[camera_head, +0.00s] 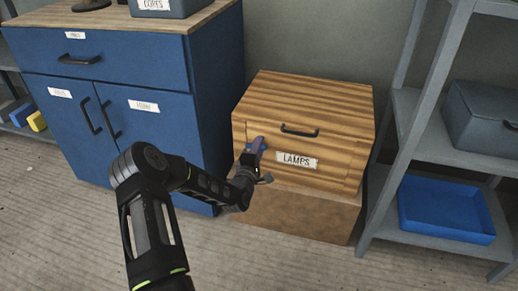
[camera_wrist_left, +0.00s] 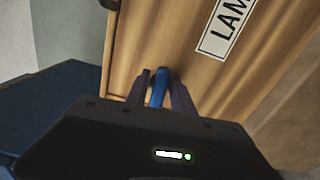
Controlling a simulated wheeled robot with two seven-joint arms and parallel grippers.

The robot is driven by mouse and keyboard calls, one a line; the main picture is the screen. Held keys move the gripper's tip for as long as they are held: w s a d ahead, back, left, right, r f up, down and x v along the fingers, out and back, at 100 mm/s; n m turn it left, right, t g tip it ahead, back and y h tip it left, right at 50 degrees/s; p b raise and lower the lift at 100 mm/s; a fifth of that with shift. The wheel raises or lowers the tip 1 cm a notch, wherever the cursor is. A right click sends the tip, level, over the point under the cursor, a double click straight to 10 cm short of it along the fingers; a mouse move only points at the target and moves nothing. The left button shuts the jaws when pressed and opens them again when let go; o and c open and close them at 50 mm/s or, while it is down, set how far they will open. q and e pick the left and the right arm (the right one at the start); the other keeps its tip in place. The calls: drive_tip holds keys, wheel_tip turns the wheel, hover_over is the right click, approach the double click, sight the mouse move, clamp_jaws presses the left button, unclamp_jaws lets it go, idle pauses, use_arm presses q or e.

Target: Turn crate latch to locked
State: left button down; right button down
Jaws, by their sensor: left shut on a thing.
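The striped wooden crate (camera_head: 330,109), labelled LAMPS, stands on a plain brown box, with its front towards me. Its front also fills much of the left wrist view (camera_wrist_left: 190,35). The blue latch (camera_wrist_left: 158,86) is on the crate front, left of the label; in the head view only a little blue shows around my gripper's tip. My left gripper (camera_head: 257,150) is at the latch, its fingers (camera_wrist_left: 160,92) on either side of the blue lever and shut on it. The fingers hide part of the latch, and I cannot read any lock marking. My right gripper is not in view.
A blue cabinet (camera_head: 140,75) with a wooden top stands close left of the crate. A grey shelf unit (camera_head: 420,156) stands to the right, holding a blue tray (camera_head: 445,234) and a grey box (camera_head: 485,115). A dark handle (camera_head: 299,131) sits above the label. The floor in front is clear.

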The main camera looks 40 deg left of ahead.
use_arm(q)
drive_tip(key=shift+f+m, duration=0.15)
drive_tip(key=shift+m, duration=0.35)
drive_tip(key=c, duration=1.4)
unclamp_jaws()
drive_tip(key=shift+o, duration=0.2)
drive_tip(key=p+v, duration=0.1)
drive_tip(key=v, duration=0.6)
drive_tip(key=shift+s+d+p, duration=0.15)
drive_tip(key=shift+s+p, duration=0.2)
drive_tip(key=shift+s, duration=0.05)
